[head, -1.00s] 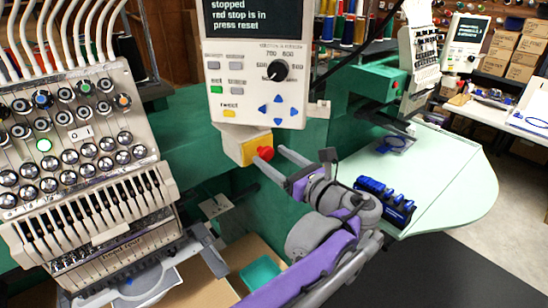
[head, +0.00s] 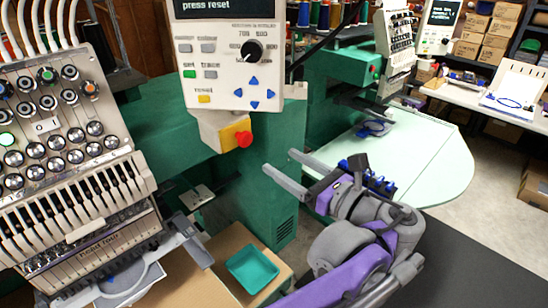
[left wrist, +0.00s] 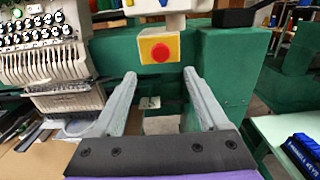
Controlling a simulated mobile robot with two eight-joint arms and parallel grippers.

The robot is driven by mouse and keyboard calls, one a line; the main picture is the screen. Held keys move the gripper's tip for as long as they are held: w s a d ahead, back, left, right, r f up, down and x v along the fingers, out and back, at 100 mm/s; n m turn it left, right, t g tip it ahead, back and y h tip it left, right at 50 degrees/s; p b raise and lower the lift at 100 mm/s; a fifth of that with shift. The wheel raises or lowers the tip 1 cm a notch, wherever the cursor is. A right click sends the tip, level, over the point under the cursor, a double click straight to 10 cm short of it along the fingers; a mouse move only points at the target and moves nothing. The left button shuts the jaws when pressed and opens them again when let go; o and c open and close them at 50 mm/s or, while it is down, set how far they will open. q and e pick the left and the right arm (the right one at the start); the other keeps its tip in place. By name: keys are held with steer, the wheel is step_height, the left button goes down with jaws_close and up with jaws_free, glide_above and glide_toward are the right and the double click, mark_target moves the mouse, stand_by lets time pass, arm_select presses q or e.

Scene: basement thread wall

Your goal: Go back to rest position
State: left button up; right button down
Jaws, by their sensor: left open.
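My left gripper (head: 278,170) is open and empty in the head view. Its two grey fingers point toward the green machine body, apart from the red stop button (head: 244,139). The button sits on a yellow box under the control panel (head: 228,60), to the upper left of the fingers. In the left wrist view, the red button (left wrist: 161,52) shows beyond and above the gap between the open fingers (left wrist: 160,80). My right gripper is not in view.
The embroidery head (head: 70,170) with its needle row stands at the left. A teal tray (head: 252,269) lies on a tan board below the gripper. A blue rack (head: 370,175) sits behind the gripper on the pale green table (head: 430,165).

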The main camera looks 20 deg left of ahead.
arm_select(q)
steer(key=shift+s+d, duration=0.1)
steer(key=shift+d, duration=0.1)
stand_by(0.3)
steer(key=s+a+f+n+g+h, duration=0.1)
steer(key=s+a+f+n+h, duration=0.25)
steer(key=f, duration=0.45)
steer(key=s+a+f+n+g+h, duration=0.2)
steer(key=s+a+f+n+h, duration=0.15)
steer(key=f, duration=0.45)
steer(key=s+d+f+n+t+h, duration=0.1)
steer(key=s+d+f+n+h, duration=0.1)
steer(key=s+f+n+h, duration=0.2)
steer(key=s+d+f+n+h, duration=0.3)
steer(key=s+f+n+h, duration=0.1)
steer(key=f+n, duration=0.7)
steer(key=shift+s+d+f+t+h, duration=0.2)
steer(key=shift+t+h, duration=0.2)
steer(key=shift+h, duration=0.4)
